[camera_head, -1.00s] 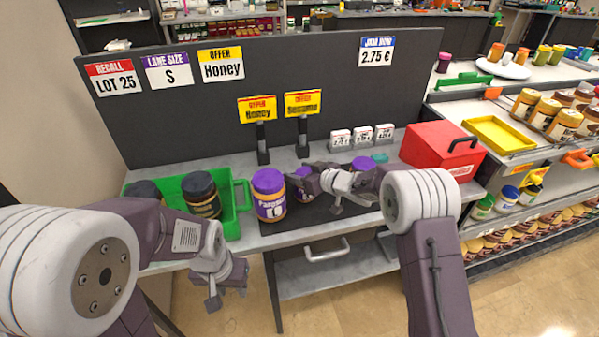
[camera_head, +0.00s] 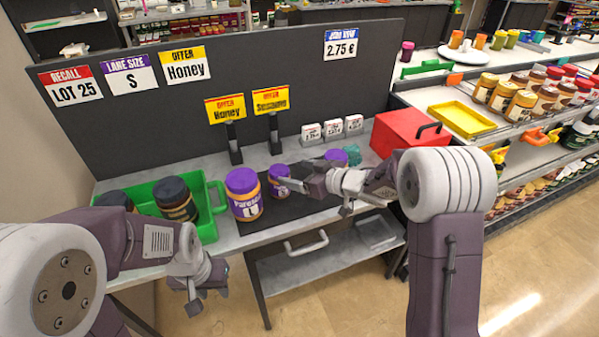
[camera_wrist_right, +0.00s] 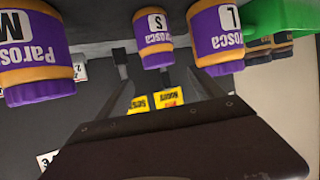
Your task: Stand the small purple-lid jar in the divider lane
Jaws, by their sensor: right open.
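The small purple-lid jar (camera_head: 280,180), marked S, stands on the dark mat between a large jar (camera_head: 244,194) and a medium jar (camera_head: 336,155). In the right wrist view the small jar (camera_wrist_right: 153,38) appears upside down, ahead of my open right gripper and between the lines of its fingers. My right gripper (camera_head: 291,176) reaches in from the right and is empty; in the head view it partly covers the jars' surroundings, so contact is unclear. My left gripper (camera_head: 208,292) hangs in front of the table, open and empty. I cannot make out the divider lane.
A green crate (camera_head: 211,205) with dark-lidded jars stands at left. Sign posts (camera_head: 234,142) and small price tags (camera_head: 333,128) stand behind the jars. A red box (camera_head: 405,135) is at right. A tall dark panel (camera_head: 290,85) closes the back.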

